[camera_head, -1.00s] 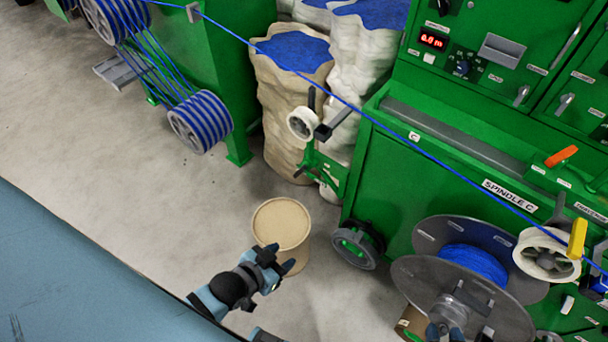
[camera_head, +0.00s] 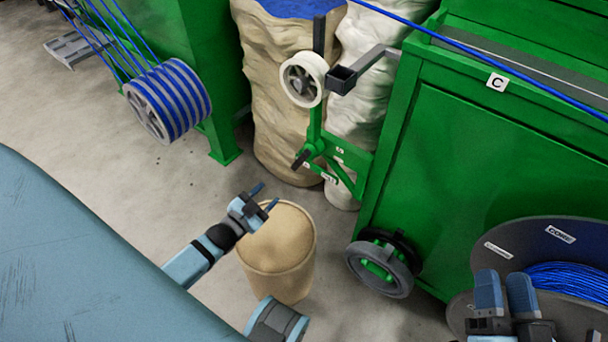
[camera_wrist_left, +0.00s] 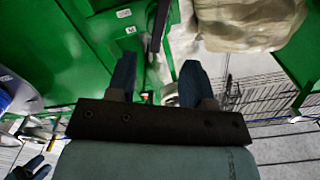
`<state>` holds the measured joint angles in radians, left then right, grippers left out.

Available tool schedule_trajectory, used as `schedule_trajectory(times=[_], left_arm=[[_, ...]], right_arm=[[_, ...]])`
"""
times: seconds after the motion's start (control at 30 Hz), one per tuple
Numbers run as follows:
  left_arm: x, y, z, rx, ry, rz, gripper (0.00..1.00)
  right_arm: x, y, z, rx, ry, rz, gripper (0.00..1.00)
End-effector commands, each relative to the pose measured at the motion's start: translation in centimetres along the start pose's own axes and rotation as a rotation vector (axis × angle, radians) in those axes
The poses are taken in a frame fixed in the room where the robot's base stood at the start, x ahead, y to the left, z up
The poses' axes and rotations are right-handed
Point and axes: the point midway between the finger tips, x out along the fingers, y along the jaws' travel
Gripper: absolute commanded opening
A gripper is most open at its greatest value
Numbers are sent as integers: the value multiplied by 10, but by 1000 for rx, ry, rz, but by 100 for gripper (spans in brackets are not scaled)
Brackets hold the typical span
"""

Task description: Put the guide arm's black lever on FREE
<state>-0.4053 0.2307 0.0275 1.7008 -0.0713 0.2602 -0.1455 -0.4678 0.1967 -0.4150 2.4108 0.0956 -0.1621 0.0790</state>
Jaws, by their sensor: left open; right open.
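The guide arm (camera_head: 315,122) is a green bracket on the left end of the green machine, with a white pulley (camera_head: 302,80) near its top. A short black lever (camera_head: 301,159) sticks out down-left from its green pivot. Small labels beside the pivot are too small to read. My left gripper (camera_head: 264,196) is open and empty, below and left of the lever and apart from it, over the tan drum. In the left wrist view its two fingers (camera_wrist_left: 157,76) stand apart with nothing between them. My right gripper (camera_head: 505,290) is open, in front of the spool.
A tan drum (camera_head: 278,250) stands on the floor below the guide arm. Sacks (camera_head: 285,130) stand behind it. A grey wheel (camera_head: 380,268) and a large spool (camera_head: 500,250) are at right. A blue cable (camera_head: 480,48) crosses at upper right. Bare floor (camera_head: 110,160) lies left.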

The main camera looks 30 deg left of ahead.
Motion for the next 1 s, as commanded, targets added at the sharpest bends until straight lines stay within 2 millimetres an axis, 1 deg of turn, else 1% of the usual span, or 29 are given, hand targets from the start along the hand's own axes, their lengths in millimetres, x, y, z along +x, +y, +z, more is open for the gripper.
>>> schedule_trajectory(times=[0.03, 0.17, 0.27, 0.37, 0.7, 0.8, 0.9, 1.0], left_arm=[[2, 1, 11, 7, 10, -6, 47], [6, -2, 14, 17, 22, -12, 47], [16, -2, 13, 18, 24, -13, 47], [32, -2, 13, 18, 24, -13, 47], [104, -2, 12, 18, 23, -12, 47], [120, -3, 11, 18, 24, -13, 47], [132, -3, 11, 18, 21, -12, 47], [138, -3, 10, 17, 21, -11, 47]], right_arm=[[-2, 0, 6, 3, 13, -6, 43], [-2, -2, 4, 9, 25, -14, 43], [-2, -2, 7, 10, 15, -15, 43], [-3, 0, 14, 12, -7, -15, 43], [-5, 5, 46, 17, -112, -22, 43], [-5, 6, 54, 17, -138, -25, 43], [-6, 6, 59, 18, -157, -26, 43], [-6, 7, 62, 18, -170, -27, 43]])
